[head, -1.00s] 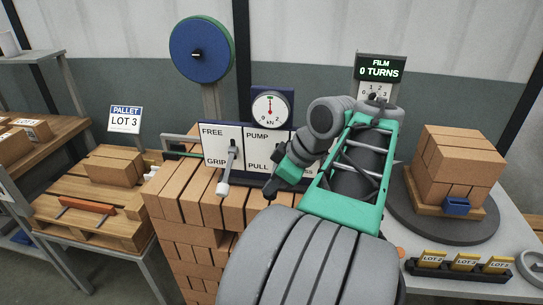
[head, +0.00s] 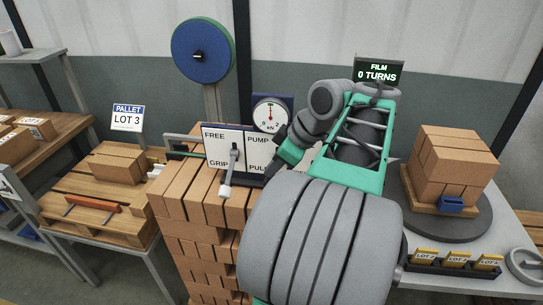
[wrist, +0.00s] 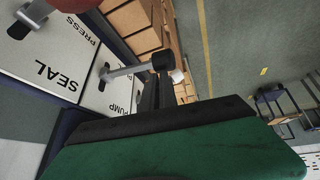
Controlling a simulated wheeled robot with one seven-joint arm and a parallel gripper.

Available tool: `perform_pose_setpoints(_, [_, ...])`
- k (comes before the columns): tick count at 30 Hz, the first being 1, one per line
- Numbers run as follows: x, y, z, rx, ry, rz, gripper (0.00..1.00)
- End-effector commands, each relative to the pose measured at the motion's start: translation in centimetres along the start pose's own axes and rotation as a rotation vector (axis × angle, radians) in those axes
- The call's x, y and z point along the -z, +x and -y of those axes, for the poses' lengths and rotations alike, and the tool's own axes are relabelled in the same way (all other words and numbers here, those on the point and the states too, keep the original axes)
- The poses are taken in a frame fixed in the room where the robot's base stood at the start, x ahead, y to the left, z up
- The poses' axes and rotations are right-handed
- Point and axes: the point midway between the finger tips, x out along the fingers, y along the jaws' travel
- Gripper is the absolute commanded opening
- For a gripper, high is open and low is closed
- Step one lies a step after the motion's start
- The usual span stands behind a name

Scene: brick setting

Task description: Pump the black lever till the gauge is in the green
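The black-knobbed lever (wrist: 162,60) shows in the wrist view, its grey rod reaching out from the panel marked PUMP. In the head view my arm hides most of it. The round gauge (head: 270,113) stands above the panel, with a green mark near the top of its dial; the needle is too small to read surely. My gripper (head: 275,165) is in front of the PUMP half of the panel. In the wrist view its dark finger part (wrist: 150,96) lies close by the black knob; contact cannot be told, nor the gap between the fingers.
A lever with a pale knob (head: 225,190) hangs on the FREE/GRIP panel (head: 214,148). A red knob (wrist: 75,3) is at the wrist view's top edge. Bricks are stacked (head: 205,240) below the panel. A turntable (head: 422,215) with bricks stands right.

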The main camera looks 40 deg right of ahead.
Motion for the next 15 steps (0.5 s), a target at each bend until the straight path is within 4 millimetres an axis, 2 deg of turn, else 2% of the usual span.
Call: perform_pose_setpoints(15, [1.7,-2.4,-1.6,0.0,0.002,0.001,0.0])
